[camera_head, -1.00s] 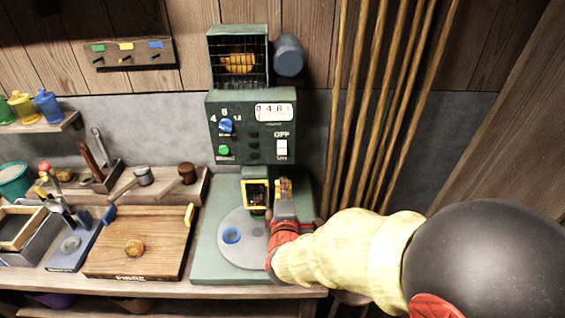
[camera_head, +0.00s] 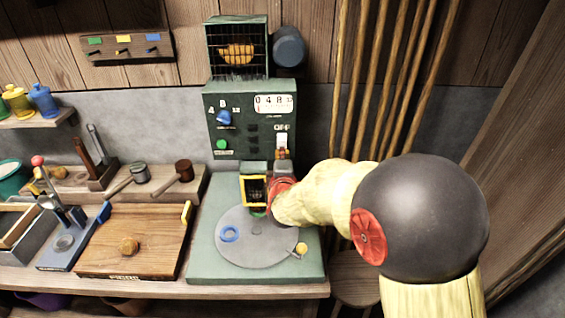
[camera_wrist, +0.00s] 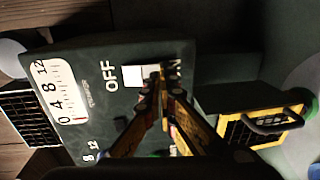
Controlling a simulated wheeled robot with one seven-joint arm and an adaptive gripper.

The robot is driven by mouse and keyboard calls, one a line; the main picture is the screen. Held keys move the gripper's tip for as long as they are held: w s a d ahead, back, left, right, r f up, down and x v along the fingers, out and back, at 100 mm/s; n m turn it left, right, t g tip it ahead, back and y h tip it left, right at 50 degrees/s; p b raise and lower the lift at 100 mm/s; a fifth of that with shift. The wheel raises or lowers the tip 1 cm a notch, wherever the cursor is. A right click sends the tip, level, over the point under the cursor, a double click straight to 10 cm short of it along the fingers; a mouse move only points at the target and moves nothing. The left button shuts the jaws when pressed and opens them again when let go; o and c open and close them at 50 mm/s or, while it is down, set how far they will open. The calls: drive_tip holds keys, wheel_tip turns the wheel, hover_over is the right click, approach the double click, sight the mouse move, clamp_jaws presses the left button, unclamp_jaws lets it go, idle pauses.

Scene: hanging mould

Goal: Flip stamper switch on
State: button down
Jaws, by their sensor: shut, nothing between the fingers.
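The stamper is a green machine with a control panel (camera_head: 262,112) on its front. Its white switch (camera_head: 281,141) sits below the word OFF at the panel's lower right. In the wrist view the white switch (camera_wrist: 138,76) lies beside OFF, and the lettering at its other end is partly covered by my fingers. My gripper (camera_wrist: 158,88) is shut and empty, with its fingertips at the ON end of the switch. They touch it or are very close; I cannot tell which. In the head view my arm hides most of the gripper.
A grey turntable (camera_head: 250,250) with a blue ring (camera_head: 229,234) lies below the panel. A yellow-framed part (camera_head: 255,190) stands just left of my gripper, also seen in the wrist view (camera_wrist: 265,128). A blue knob (camera_head: 223,118) is on the panel's left. Wooden poles (camera_head: 370,80) stand at right.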

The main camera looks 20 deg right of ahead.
drive_tip(key=shift+w, duration=0.1)
idle(0.3)
drive_tip(key=shift+w+d+f+p, duration=0.15)
drive_tip(key=shift+w+p, duration=0.2)
drive_tip(key=shift+p, duration=0.05)
drive_tip(key=shift+f, duration=0.1)
